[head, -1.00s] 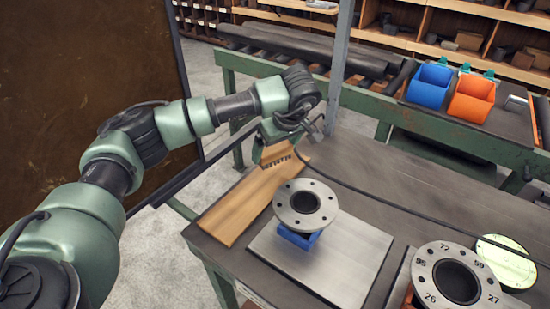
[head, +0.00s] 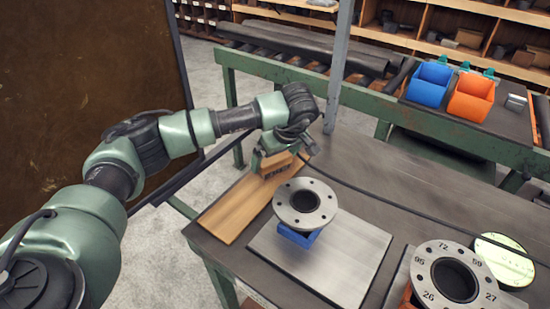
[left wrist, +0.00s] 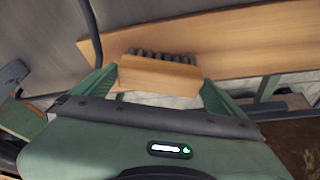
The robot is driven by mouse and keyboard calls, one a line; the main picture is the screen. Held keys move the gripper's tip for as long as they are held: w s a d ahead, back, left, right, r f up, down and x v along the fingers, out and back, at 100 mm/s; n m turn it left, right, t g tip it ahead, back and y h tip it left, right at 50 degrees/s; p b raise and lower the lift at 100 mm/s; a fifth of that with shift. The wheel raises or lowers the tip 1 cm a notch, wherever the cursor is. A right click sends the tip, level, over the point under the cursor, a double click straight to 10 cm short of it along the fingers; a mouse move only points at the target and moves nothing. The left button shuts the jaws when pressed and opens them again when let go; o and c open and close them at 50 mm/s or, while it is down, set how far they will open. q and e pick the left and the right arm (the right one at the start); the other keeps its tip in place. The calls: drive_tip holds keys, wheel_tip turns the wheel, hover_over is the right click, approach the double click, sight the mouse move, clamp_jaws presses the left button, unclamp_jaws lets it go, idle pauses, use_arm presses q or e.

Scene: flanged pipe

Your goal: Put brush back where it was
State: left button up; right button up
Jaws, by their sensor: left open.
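The brush (head: 277,161) has a wooden block and a row of dark bristles. In the head view it is at the far end of the wooden board (head: 232,212), bristles towards the board. I cannot tell whether they touch it. My left gripper (head: 272,158) is over the brush, its fingers open. In the left wrist view the brush block (left wrist: 160,75) lies between the two green fingertips of my left gripper (left wrist: 160,80), very close to both. The board (left wrist: 250,42) shows behind it. My right gripper is out of view.
A steel flange (head: 305,222) stands on a blue support on a metal plate (head: 345,262), right of the board. A numbered flange (head: 426,271) is at lower right. A dark cable (head: 400,208) crosses the bench. Blue (head: 429,86) and orange (head: 470,98) bins stand at the back.

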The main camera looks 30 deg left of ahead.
use_arm(q)
drive_tip(key=b+v, duration=0.2)
drive_tip(key=v, duration=1)
drive_tip(key=shift+w, duration=0.1)
